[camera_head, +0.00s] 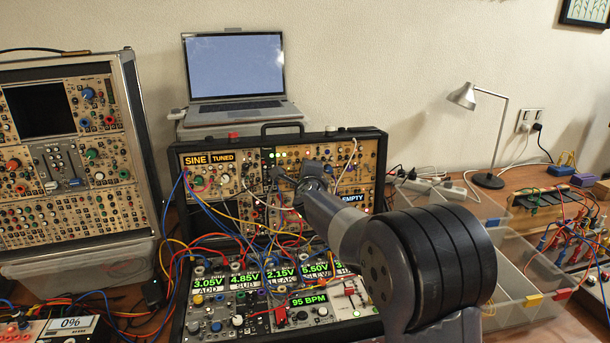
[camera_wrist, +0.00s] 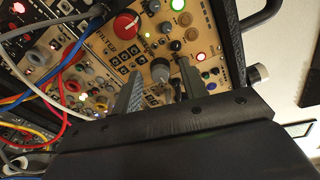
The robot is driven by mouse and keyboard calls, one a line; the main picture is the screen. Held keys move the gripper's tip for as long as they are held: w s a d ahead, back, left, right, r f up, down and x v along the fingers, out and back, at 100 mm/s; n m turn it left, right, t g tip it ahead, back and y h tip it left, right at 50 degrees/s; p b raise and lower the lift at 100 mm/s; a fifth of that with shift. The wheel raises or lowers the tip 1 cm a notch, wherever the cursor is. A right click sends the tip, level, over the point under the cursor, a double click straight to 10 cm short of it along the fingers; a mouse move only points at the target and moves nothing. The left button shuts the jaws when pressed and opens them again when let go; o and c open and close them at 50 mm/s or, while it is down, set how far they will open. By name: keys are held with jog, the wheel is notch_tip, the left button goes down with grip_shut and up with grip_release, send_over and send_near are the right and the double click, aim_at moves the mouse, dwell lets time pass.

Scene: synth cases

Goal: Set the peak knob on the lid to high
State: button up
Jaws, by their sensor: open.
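The upright lid (camera_head: 235,151) of the black synth case carries tan module panels and stands open behind the lower half. My gripper (camera_head: 279,180) is in front of the lid's middle, seen partly from behind the arm. In the wrist view my gripper (camera_wrist: 161,70) is open, with one dark finger on each side of a grey knob (camera_wrist: 160,69). I cannot tell whether the fingers touch it. A red knob (camera_wrist: 125,23) with a white pointer is on the panel marked FILTER. No peak label is readable, and the arm hides part of the lid in the head view.
Patch cables (camera_head: 215,219) hang in front of the lid's left and middle. The lower case half has lit readouts (camera_head: 210,283). A laptop (camera_head: 236,72) sits behind the lid. A second synth case (camera_head: 70,150) stands left. A lamp (camera_head: 488,130) and clear bins (camera_head: 510,262) are right.

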jog(key=s+d+r, duration=0.1)
jog(key=s, duration=0.9)
jog(key=shift+s+r+b, duration=0.3)
jog(key=shift+r+b, duration=0.05)
jog(key=shift+b, duration=0.1)
jog(key=shift+w, duration=0.15)
jog(key=w+a+f+p, duration=0.1)
jog(key=w, duration=0.9)
jog(key=shift+w+f, duration=0.2)
jog(key=shift+f, duration=0.15)
jog(key=n+p, duration=0.6)
jog(key=n, duration=0.2)
jog(key=n+t+y+p, duration=0.1)
jog(key=n+p, duration=0.6)
jog(key=n, duration=0.2)
jog(key=shift+f+t+p, duration=0.15)
jog(key=shift+t+p, duration=0.15)
dwell(1.0)
jog(key=shift+d+f+n, duration=0.1)
jog(key=shift+f+n, duration=0.05)
jog(key=shift+n, duration=0.25)
